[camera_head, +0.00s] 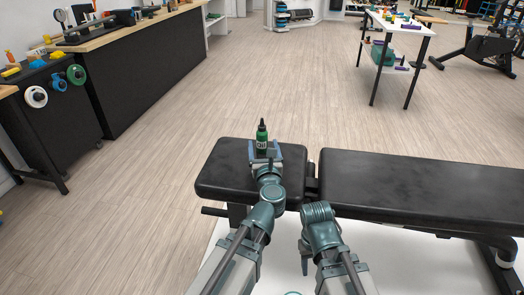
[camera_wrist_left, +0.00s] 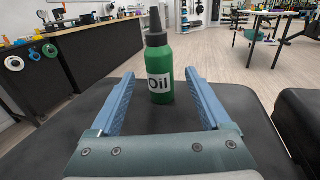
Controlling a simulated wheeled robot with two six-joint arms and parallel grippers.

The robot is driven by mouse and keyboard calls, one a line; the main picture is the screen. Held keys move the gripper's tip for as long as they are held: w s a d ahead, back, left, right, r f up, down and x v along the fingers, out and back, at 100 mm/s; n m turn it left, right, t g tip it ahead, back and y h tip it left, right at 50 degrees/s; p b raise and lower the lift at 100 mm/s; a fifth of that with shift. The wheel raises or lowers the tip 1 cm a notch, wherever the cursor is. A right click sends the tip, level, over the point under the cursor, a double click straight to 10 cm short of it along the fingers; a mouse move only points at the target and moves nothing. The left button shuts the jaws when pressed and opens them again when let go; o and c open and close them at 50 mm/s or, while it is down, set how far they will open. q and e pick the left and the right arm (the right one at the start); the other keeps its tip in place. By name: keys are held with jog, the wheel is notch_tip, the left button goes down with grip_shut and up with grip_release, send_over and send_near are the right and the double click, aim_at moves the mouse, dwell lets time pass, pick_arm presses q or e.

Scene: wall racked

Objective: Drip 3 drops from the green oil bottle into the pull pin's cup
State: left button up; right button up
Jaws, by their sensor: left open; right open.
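The green oil bottle (camera_head: 262,141) with a dark nozzle cap and white "Oil" label stands upright on the left black bench pad (camera_head: 228,165). In the left wrist view the bottle (camera_wrist_left: 160,92) is between the tips of my left gripper (camera_wrist_left: 160,80), with a gap on each side. My left gripper (camera_head: 264,153) is open around the bottle, not closed on it. My right gripper (camera_head: 304,264) hangs low in front of the bench, pointing down and empty; its fingers show only small. I cannot make out a pull pin or its cup in either view.
A longer black bench pad (camera_head: 420,190) lies to the right, past a narrow gap. A dark counter (camera_head: 150,75) and a rack with coloured discs (camera_head: 36,97) stand at the left. A white table (camera_head: 400,24) stands back right. The floor between is clear.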

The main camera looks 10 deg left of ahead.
aim_at(261, 134)
pick_arm(q)
jog(key=shift+w+a+f, duration=0.15)
jog(key=shift+w+f, duration=0.05)
jog(key=shift+w, duration=0.45)
jog(key=shift+x, duration=3.2)
jog(key=shift+s, duration=0.15)
grip_shut()
